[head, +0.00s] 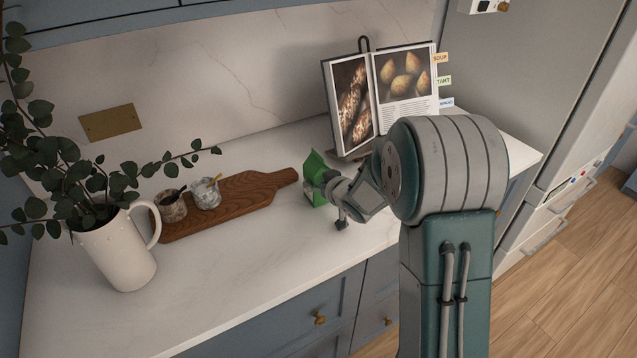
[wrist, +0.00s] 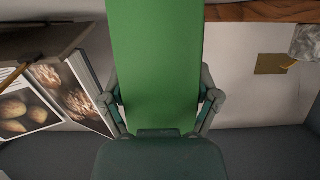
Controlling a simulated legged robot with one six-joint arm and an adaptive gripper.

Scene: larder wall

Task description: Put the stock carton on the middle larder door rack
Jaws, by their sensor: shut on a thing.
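The stock carton (head: 315,172) is green with a gabled top. It is on the worktop side of my arm, just right of the wooden board's handle in the head view. My gripper (head: 328,188) is shut on it. In the wrist view the carton (wrist: 155,50) fills the middle, with a finger of my gripper (wrist: 160,105) on each side. My arm hides part of the carton in the head view, and I cannot tell whether its base touches the worktop. I see no larder door rack in either view.
A wooden board (head: 240,203) holds two small stone pots (head: 206,193). A white jug (head: 118,250) with leafy stems stands at left. An open cookbook (head: 375,90) on a stand is behind my arm. A grey appliance (head: 535,70) stands at right. The front worktop (head: 270,270) is clear.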

